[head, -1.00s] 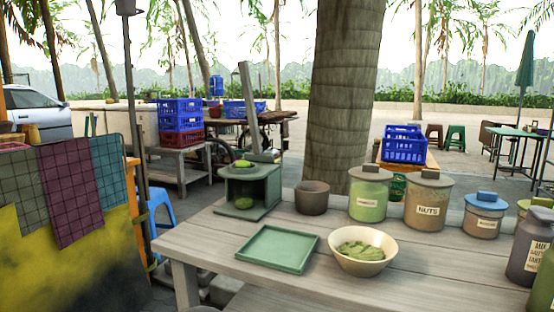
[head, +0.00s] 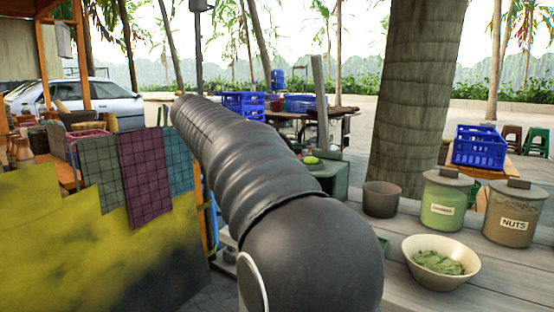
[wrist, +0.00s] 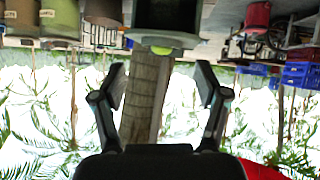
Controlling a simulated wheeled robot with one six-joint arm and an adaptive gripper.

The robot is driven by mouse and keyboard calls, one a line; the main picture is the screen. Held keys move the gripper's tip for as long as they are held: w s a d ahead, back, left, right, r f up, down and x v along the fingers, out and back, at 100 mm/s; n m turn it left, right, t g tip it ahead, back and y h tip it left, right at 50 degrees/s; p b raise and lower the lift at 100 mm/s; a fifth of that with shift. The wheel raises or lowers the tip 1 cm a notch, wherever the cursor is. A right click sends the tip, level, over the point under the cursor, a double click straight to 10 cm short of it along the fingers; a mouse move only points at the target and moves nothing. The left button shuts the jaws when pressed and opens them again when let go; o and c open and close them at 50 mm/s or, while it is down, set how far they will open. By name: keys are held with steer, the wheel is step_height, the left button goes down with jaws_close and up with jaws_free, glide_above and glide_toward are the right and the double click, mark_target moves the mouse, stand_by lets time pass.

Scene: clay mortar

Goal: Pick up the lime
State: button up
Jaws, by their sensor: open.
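A lime (head: 311,160) rests on top of a small dark green stand (head: 340,180) on the table, just past my arm in the head view. In the upside-down wrist view, the stand (wrist: 167,17) is at the top, with the lime (wrist: 160,50) at its edge, seen between the fingers. My gripper (wrist: 160,85) is open and empty, its two fingers apart and pointing toward the stand. The lime looks beyond the fingertips, not touched. My arm hides the gripper and the stand's lower compartment in the head view.
On the wooden table (head: 400,290) stand a brown pot (head: 381,199), a bowl of green leaves (head: 441,262), a green jar (head: 442,203) and a nuts jar (head: 514,215). My arm mostly hides the green tray (head: 384,243). A cloth-draped stall (head: 95,225) stands at left.

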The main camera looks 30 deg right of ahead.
mark_target(307, 154)
steer(key=w+d+m, duration=0.1)
steer(key=d, duration=0.2)
steer(key=w+d+m+h, duration=0.1)
steer(key=d, duration=0.2)
steer(key=w+d+m+g, duration=0.1)
steer(key=d, duration=0.3)
steer(key=shift+w+f+h, duration=0.15)
steer(key=shift+w+h, duration=0.1)
steer(key=shift+h, duration=0.15)
steer(key=shift+p+x, duration=0.45)
steer(key=shift+x, duration=2.3)
steer(key=shift+s+a+f, duration=0.1)
steer(key=shift+f, duration=0.1)
steer(key=c, duration=1.3)
steer(key=shift+r, duration=0.2)
steer(key=shift+c, duration=0.2)
